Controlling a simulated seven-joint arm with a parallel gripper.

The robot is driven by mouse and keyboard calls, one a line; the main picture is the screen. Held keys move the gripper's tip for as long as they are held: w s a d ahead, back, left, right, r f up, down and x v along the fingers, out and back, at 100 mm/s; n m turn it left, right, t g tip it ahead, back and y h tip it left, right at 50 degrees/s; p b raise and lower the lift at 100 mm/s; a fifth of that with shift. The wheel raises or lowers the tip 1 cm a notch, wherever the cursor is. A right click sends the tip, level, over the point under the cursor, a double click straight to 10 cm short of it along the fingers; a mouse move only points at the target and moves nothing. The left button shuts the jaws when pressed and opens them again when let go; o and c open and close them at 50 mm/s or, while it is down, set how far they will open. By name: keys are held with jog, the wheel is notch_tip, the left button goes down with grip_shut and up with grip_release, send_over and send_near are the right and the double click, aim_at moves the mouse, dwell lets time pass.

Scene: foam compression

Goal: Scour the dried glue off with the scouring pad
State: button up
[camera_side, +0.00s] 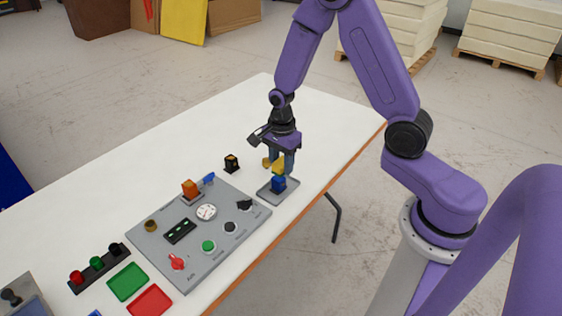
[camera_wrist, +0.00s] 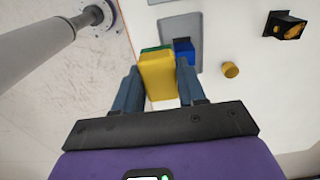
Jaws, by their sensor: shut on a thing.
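My gripper (camera_side: 281,160) is shut on a yellow pad (camera_wrist: 158,82) with a green layer on its far side, which I take as the scouring pad. In the wrist view the fingers of my gripper (camera_wrist: 160,76) press on both sides of it. In the side view the yellow pad (camera_side: 278,168) is just above a blue block (camera_side: 278,184) on a small grey plate (camera_side: 263,193). The wrist view shows the blue block (camera_wrist: 184,50) beyond the pad, and the grey plate (camera_wrist: 176,24). I cannot tell whether pad and block touch. No dried glue can be made out.
A yellow cylinder (camera_wrist: 230,70) stands near the plate. A black holder with an orange part (camera_side: 231,164) is farther left. A grey control panel (camera_side: 165,222) with knobs and a gauge lies beside the plate. The white table (camera_side: 225,118) is clear toward the back.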

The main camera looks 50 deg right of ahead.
jog(key=w+a, duration=0.7)
jog(key=w, duration=0.6)
notch_tip(320, 180, up, 3)
send_over(190, 183)
jog(key=d, duration=0.2)
jog(key=shift+a+f, duration=0.15)
jog(key=shift+f, duration=1.55)
jog(key=shift+a+f, duration=0.1)
jog(key=shift+f, duration=1.55)
jog(key=shift+a+f, duration=0.7)
jog(key=shift+f, duration=0.15)
jog(key=shift+c, duration=0.4)
jog(key=shift+a, duration=1.3)
jog(key=shift+d+r, duration=0.1)
jog(key=shift+d, duration=2)
notch_tip(190, 183, up, 8)
